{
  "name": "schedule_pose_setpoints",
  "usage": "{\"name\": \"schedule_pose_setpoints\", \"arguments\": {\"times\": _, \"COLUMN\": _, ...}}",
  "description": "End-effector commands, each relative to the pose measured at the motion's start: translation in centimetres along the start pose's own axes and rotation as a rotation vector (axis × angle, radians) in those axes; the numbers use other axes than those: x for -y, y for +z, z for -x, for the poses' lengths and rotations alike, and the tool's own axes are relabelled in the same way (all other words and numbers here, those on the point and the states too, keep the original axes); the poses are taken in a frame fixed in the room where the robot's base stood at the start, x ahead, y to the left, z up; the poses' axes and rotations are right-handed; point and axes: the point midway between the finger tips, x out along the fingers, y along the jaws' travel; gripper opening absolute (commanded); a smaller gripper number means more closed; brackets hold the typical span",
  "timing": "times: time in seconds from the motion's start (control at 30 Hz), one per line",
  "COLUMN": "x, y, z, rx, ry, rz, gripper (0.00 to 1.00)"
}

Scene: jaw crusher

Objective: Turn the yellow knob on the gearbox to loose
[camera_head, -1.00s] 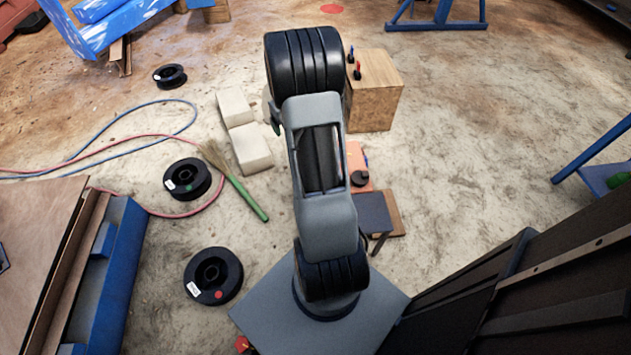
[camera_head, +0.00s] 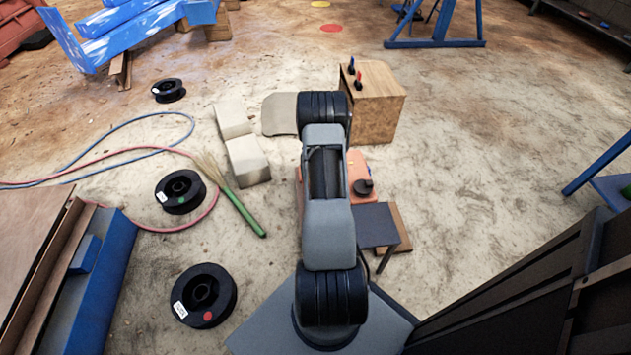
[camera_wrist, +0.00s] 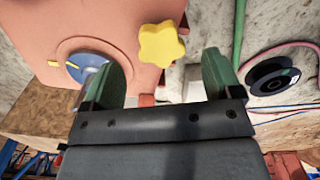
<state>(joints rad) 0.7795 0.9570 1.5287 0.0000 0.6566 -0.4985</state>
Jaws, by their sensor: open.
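The yellow knob (camera_wrist: 161,44) is star-shaped and sits on the face of the orange gearbox (camera_wrist: 110,25) in the wrist view. My gripper (camera_wrist: 160,72) is open, its two green fingers spread to either side below the knob in the picture. The knob shows between and just beyond the fingertips, and nothing is held. A blue dial (camera_wrist: 80,67) with yellow marks is on the same face, partly behind the left finger. In the head view the orange gearbox (camera_head: 357,165) is partly hidden by my arm; the yellow knob and my gripper cannot be seen there.
A wooden box (camera_head: 375,115) with small red and blue parts on top stands behind the gearbox. Pale blocks (camera_head: 247,160), a green-handled broom (camera_head: 243,212), black spools (camera_head: 203,295) and hoses (camera_head: 150,150) lie to the left. Floor to the right is fairly clear.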

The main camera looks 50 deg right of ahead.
Motion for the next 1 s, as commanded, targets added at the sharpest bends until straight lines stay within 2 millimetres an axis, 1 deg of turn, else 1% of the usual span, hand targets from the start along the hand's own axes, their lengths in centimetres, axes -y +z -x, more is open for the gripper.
{"name": "schedule_pose_setpoints", "arguments": {"times": 0.03, "x": 0.0, "y": 0.0, "z": -1.2, "rx": 0.001, "ry": 0.000, "rz": 0.000, "gripper": 0.84}}
{"name": "schedule_pose_setpoints", "arguments": {"times": 0.1, "x": 0.0, "y": 0.0, "z": -2.2, "rx": 0.001, "ry": 0.000, "rz": 0.000, "gripper": 0.84}}
{"name": "schedule_pose_setpoints", "arguments": {"times": 0.3, "x": 0.0, "y": 0.0, "z": -4.1, "rx": -0.001, "ry": 0.000, "rz": 0.000, "gripper": 0.84}}
{"name": "schedule_pose_setpoints", "arguments": {"times": 0.5, "x": 0.0, "y": 0.0, "z": -4.8, "rx": 0.000, "ry": 0.000, "rz": 0.000, "gripper": 0.84}}
{"name": "schedule_pose_setpoints", "arguments": {"times": 0.77, "x": 0.0, "y": 0.0, "z": -4.8, "rx": -0.001, "ry": 0.000, "rz": 0.000, "gripper": 0.84}}
{"name": "schedule_pose_setpoints", "arguments": {"times": 0.87, "x": 0.0, "y": 0.0, "z": -4.8, "rx": -0.001, "ry": 0.000, "rz": 0.000, "gripper": 0.77}}
{"name": "schedule_pose_setpoints", "arguments": {"times": 1.0, "x": 0.0, "y": 0.0, "z": -4.8, "rx": -0.001, "ry": 0.000, "rz": 0.000, "gripper": 0.63}}
